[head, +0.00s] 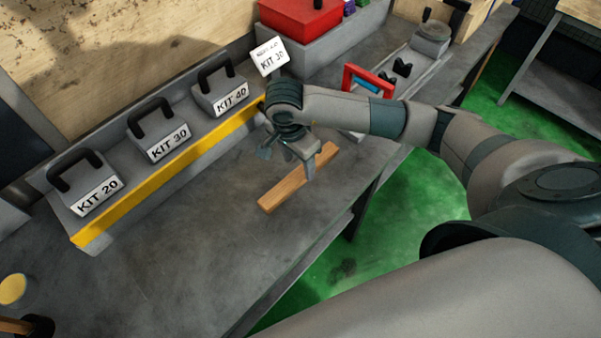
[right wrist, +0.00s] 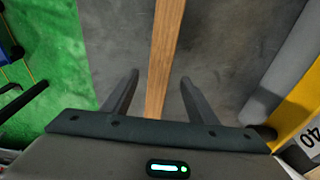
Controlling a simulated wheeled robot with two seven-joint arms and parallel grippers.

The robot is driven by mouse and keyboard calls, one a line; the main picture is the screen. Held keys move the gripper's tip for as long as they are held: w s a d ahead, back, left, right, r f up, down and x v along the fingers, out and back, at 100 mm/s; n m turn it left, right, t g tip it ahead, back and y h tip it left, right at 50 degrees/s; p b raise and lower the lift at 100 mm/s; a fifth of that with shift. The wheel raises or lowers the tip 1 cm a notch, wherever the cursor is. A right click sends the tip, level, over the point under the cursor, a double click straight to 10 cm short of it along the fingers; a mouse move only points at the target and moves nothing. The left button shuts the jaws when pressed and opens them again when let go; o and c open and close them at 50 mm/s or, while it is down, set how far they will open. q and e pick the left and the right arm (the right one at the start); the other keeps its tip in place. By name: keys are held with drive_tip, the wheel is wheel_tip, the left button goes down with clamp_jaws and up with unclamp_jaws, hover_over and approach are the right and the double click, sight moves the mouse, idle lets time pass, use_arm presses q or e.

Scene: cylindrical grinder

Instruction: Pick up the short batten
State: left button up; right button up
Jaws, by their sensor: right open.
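The short batten (head: 285,195) is a light brown wooden strip lying flat on the grey workbench. It runs diagonally, and its far part is partly hidden by my right gripper (head: 296,158). In the right wrist view the batten (right wrist: 163,60) runs between the two fingers of my right gripper (right wrist: 158,85), which are open with clear space on both sides of it. The fingers are above or around the batten; the exact height cannot be told. My left gripper is not in view.
A yellow-edged ledge (head: 165,178) with kit boxes, such as KIT 30 (head: 158,132), lies left of the batten. A red-framed item (head: 368,80) and a red box (head: 300,15) stand behind. The bench (head: 190,265) is bare in front; green floor (head: 415,210) lies right.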

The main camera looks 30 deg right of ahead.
sight(300, 173)
wheel_tip(300, 173, down, 3)
drive_tip(key=shift+d+r+p, duration=0.1)
drive_tip(key=shift+d+p, duration=0.05)
drive_tip(key=shift+p, duration=0.65)
drive_tip(key=shift+f, duration=0.6)
drive_tip(key=c, duration=1.2)
